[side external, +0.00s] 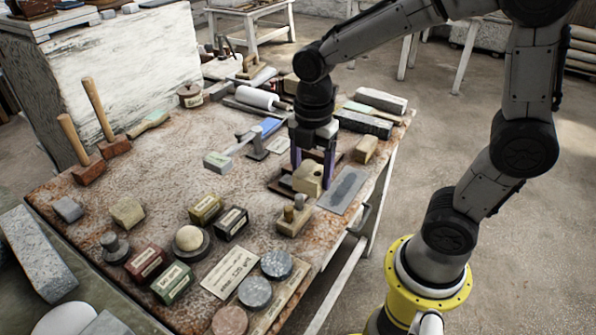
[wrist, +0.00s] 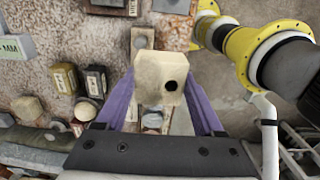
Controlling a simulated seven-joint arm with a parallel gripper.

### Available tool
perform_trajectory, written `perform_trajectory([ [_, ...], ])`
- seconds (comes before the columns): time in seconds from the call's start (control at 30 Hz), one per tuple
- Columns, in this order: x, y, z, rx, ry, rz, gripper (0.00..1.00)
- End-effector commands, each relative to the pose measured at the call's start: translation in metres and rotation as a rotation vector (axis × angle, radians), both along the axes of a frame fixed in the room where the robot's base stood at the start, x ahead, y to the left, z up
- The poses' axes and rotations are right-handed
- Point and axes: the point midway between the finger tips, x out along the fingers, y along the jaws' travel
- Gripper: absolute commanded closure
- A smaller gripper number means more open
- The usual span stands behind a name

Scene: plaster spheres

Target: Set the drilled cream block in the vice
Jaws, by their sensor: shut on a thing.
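The cream block (side external: 308,179) has a dark round hole in one face. It sits between the purple fingers of my gripper (side external: 312,170), which is shut on it. In the wrist view the block (wrist: 161,78) fills the space between the fingertips (wrist: 160,88), its hole to the right. In the side view it is over or in a low dark tray-like frame (side external: 279,185); I cannot tell whether it touches it. I cannot clearly pick out the vice.
A wooden block with pegs (side external: 294,221) stands just in front, and a grey slab (side external: 343,190) lies to the right. A metal stand (side external: 255,146) with an arm is to the left. Small boxes, discs and a pale sphere (side external: 189,238) crowd the front.

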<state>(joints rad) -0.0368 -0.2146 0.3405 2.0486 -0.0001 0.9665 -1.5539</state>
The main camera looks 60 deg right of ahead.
Motion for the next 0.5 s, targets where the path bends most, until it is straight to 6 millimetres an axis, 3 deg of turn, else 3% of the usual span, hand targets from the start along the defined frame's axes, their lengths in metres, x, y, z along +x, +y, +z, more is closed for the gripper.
perform_trajectory([
  [0.1,0.006,0.000,0.007,0.000,-0.002,0.071,1.00],
  [0.23,0.037,-0.014,0.015,0.000,-0.001,0.146,1.00],
  [0.37,0.071,-0.049,0.016,0.000,0.002,0.160,1.00],
  [0.5,0.099,-0.097,0.008,0.000,0.002,0.127,1.00],
])
